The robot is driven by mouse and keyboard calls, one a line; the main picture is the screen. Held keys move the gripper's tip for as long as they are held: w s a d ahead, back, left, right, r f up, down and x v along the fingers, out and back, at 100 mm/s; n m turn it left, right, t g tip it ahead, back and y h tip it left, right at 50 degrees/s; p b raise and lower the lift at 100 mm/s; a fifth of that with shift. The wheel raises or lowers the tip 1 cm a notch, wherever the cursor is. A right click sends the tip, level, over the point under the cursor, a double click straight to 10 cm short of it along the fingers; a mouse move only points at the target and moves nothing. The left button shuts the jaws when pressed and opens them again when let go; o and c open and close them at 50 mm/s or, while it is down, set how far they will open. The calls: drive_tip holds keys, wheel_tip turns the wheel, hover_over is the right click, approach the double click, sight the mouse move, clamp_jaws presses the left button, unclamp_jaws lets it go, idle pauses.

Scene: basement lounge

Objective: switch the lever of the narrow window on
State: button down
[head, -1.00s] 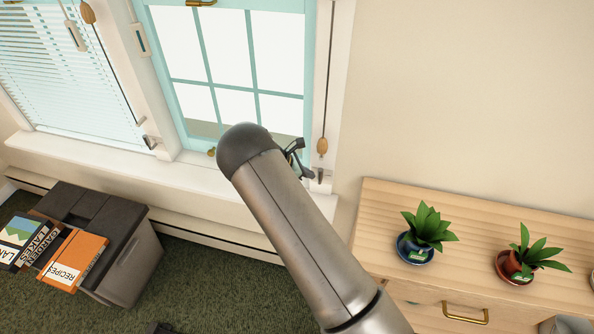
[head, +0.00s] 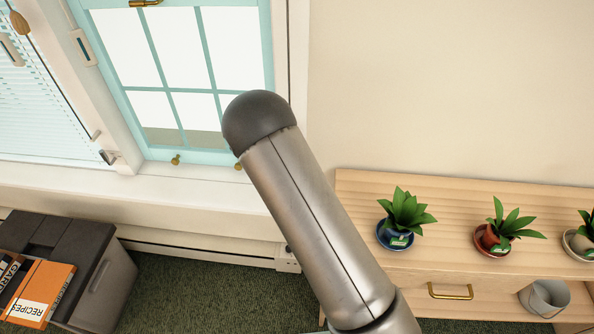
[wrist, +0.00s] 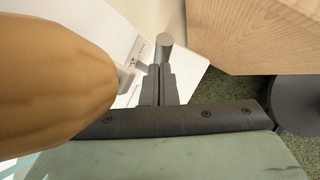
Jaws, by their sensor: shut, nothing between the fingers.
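The narrow window (head: 182,52) has a teal frame and stands at the upper left of the head view. The lower right corner of its frame is hidden behind my arm. In the wrist view, a short grey cylindrical lever (wrist: 164,44) sticks up beside a pale marked plate (wrist: 134,56) on the white sill. My gripper (wrist: 160,70) is shut and empty. Its fingertips are just below the lever in the picture; I cannot tell whether they touch it. The head view does not show my gripper or this lever.
A wooden cord pull (wrist: 55,80) fills the left of the wrist view, close to my gripper. A wooden cabinet (head: 355,195) with several potted plants stands at right. A dark cabinet (head: 100,290) with books is at lower left. Another small lever (head: 108,157) belongs to the left window.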

drive_tip(key=shift+a, duration=0.2)
drive_tip(key=shift+w+a+f, duration=0.1)
drive_tip(key=shift+a+f, duration=0.2)
drive_tip(key=shift+a, duration=0.4)
drive_tip(key=s+r+b, duration=0.1)
drive_tip(key=s+r, duration=0.5)
drive_tip(key=r, duration=0.5)
drive_tip(key=shift+s+d+r, duration=0.15)
drive_tip(key=shift+r, duration=0.15)
